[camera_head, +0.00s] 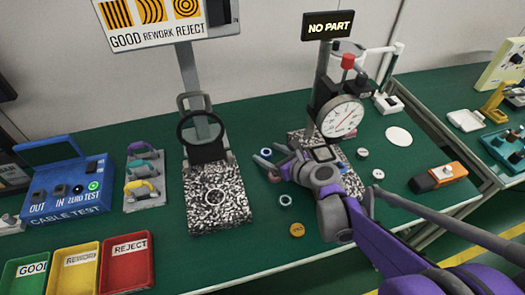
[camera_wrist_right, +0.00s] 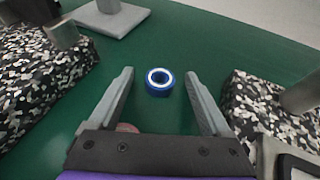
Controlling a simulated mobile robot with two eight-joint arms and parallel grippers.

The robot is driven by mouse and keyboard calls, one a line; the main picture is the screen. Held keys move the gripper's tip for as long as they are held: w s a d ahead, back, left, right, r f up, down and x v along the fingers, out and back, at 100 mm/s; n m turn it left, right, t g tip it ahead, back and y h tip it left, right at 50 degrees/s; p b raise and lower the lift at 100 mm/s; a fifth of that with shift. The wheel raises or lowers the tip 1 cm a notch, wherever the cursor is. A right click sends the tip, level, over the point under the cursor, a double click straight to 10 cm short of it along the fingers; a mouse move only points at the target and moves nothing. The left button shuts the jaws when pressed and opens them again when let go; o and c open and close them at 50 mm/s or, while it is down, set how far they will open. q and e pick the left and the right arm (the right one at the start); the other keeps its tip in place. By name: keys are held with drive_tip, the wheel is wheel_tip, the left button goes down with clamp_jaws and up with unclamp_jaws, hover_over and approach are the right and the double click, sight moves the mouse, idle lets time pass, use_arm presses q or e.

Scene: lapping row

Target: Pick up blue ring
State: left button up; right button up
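The blue ring (camera_wrist_right: 159,80) lies on the green bench, its pale top face up. In the right wrist view it shows between the open fingertips of my right gripper (camera_wrist_right: 160,75), with clear green on both sides. In the head view the ring (camera_head: 265,153) shows just past the tips of my right gripper (camera_head: 270,161), which reaches in from the right and is empty. I cannot tell how high the fingertips are above the bench. My left gripper is not in view.
Speckled plates flank the ring, one on the left (camera_head: 222,212) and one under the dial gauge (camera_head: 341,117). A light blue ring (camera_head: 285,200), a yellow disc (camera_head: 297,230) and small pale parts lie nearby. Red, yellow and green trays stand front left.

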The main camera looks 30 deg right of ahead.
drive_tip(key=shift+s, duration=0.15)
drive_tip(key=shift+c, duration=0.9)
clamp_jaws()
